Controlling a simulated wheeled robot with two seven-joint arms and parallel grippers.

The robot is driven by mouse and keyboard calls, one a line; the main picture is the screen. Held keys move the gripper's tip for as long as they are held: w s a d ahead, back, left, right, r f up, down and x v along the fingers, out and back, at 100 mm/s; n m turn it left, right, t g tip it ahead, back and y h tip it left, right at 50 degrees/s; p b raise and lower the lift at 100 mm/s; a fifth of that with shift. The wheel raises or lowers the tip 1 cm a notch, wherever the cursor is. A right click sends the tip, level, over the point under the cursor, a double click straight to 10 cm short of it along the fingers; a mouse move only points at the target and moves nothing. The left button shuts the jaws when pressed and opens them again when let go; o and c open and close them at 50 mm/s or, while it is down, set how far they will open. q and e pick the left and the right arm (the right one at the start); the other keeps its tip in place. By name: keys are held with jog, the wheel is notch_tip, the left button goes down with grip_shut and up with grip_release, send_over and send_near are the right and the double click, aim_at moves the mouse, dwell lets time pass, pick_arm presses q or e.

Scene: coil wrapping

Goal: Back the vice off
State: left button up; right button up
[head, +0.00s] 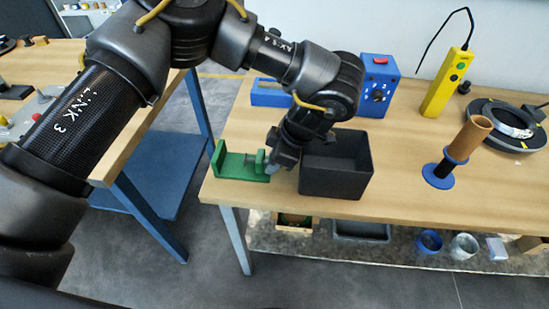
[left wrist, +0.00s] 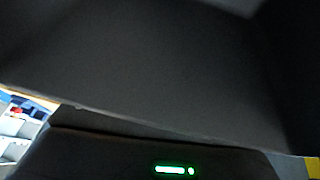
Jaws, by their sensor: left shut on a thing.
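The green vice (head: 232,166) sits at the front left corner of the wooden workbench. It has an upright jaw at its left end and a second jaw with grey screw parts at its right end. My left gripper (head: 272,164) reaches down at the right end of the vice, between it and the dark bin. It is shut on the vice's handle, which the fingers mostly hide. The left wrist view is almost all dark, with a small green light near the bottom, and shows neither fingers nor vice. My right gripper is in neither view.
The dark open bin (head: 337,184) stands close right of my left gripper. Behind are a blue box with knobs (head: 378,80) and a yellow button pendant (head: 447,85). A brown tube on a blue spool (head: 455,152) and a dark coil ring (head: 508,122) stand at right.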

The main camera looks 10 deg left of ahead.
pick_arm(q)
jog(key=o, duration=1)
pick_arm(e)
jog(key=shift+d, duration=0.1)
pick_arm(q)
jog(key=shift+d+r, duration=0.15)
jog(key=shift+r, duration=0.15)
jog(key=v, duration=1)
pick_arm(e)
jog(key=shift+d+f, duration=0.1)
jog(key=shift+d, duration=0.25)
pick_arm(q)
jog(key=shift+r, duration=0.1)
jog(key=shift+c, duration=0.2)
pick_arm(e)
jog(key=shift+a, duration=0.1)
